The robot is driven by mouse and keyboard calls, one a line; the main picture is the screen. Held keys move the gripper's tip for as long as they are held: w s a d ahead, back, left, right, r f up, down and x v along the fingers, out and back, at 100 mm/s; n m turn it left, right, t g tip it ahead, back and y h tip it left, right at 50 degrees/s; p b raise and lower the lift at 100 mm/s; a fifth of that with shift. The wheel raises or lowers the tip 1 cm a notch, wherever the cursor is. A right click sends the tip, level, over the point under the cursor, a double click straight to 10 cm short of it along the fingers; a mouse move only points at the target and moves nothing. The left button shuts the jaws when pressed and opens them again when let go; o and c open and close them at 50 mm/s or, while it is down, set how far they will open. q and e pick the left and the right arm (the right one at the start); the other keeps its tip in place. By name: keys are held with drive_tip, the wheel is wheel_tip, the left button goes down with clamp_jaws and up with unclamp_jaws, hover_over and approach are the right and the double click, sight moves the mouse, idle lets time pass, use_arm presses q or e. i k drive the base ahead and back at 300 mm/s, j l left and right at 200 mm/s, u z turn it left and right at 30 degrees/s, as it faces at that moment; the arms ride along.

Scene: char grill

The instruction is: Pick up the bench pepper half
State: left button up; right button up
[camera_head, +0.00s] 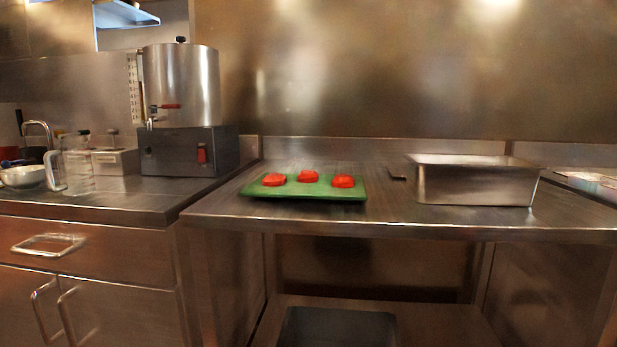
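Three red pepper halves lie on a green board on the steel bench, in the middle of the head view. One pepper half (274,180) is at the left, one pepper half (308,176) is in the middle and a little farther back, and one pepper half (343,181) is at the right. They sit apart from each other. I cannot tell which half is meant as the bench pepper half. Neither of my grippers shows in this view.
A deep steel pan (475,185) stands on the bench (400,215) to the right. A small dark object (397,173) lies left of it. On the left counter are a steel urn (181,88), a clear jug (78,172) and a bowl (22,177). Bare bench lies between board and pan.

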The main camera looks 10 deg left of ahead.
sight(306, 176)
drive_tip(key=i+j, duration=0.15)
drive_tip(key=j, duration=0.15)
drive_tip(key=i+j, duration=0.15)
drive_tip(key=j, duration=0.15)
drive_tip(key=i+j, duration=0.15)
drive_tip(key=j, duration=0.15)
drive_tip(key=i+j, duration=0.1)
drive_tip(key=j, duration=0.2)
drive_tip(key=i+z, duration=0.05)
